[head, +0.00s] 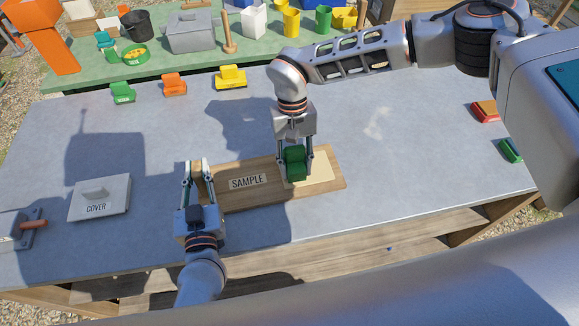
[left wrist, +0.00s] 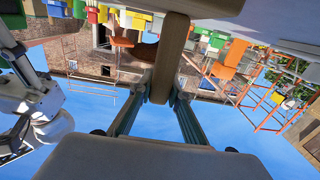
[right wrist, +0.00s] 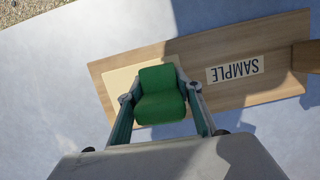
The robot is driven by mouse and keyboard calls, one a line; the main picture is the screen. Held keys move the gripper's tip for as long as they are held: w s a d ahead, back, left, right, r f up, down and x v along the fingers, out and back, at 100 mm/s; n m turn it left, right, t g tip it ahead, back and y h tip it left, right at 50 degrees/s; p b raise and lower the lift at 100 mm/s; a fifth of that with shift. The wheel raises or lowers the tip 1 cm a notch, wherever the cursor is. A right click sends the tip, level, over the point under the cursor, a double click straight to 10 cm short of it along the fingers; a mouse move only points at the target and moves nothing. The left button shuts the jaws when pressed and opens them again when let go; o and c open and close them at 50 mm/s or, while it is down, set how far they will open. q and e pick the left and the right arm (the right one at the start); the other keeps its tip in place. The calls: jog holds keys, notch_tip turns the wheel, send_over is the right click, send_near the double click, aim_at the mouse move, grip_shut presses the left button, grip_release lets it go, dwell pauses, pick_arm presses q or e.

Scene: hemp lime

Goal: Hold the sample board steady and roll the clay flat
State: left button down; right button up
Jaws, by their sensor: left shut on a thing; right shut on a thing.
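The wooden sample board (head: 262,194) lies on the grey table with a "SAMPLE" label; it also shows in the right wrist view (right wrist: 215,95). My left gripper (head: 198,168) is shut on the wooden grip (head: 204,185) at the board's left end; this grip fills the middle of the left wrist view (left wrist: 167,60). A flat cream sheet (head: 318,168), apparently the clay, lies on the board's right part. My right gripper (head: 296,165) points down, shut on a green block-like roller (head: 295,163) above the sheet. I cannot tell whether roller and sheet touch.
A grey cover (head: 100,198) lies left of the board, with a wooden-handled tool (head: 25,230) beyond. Green, orange and yellow small blocks (head: 174,84) line the back edge; red (head: 485,111) and green ones sit far right. The table between is clear.

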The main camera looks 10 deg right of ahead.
aim_at(311, 176)
pick_arm(q)
jog(key=shift+s+d+f, duration=0.1)
jog(key=shift+f, duration=0.2)
pick_arm(e)
jog(key=shift+d, duration=1.2)
jog(key=shift+d+f, duration=0.2)
jog(key=shift+d, duration=1.15)
jog(key=shift+d+r, duration=0.15)
jog(key=shift+d, duration=0.75)
jog(key=shift+d+r, duration=0.1)
jog(key=shift+d, duration=0.8)
pick_arm(q)
jog(key=shift+d, duration=0.1)
pick_arm(e)
jog(key=shift+a+f, duration=0.15)
jog(key=shift+a, duration=1.3)
jog(key=shift+s+a, duration=0.1)
jog(key=shift+a, duration=0.8)
pick_arm(q)
jog(key=shift+d, duration=0.1)
pick_arm(e)
jog(key=shift+s+a, duration=0.1)
jog(key=shift+a, duration=3.1)
jog(key=shift+d, duration=0.1)
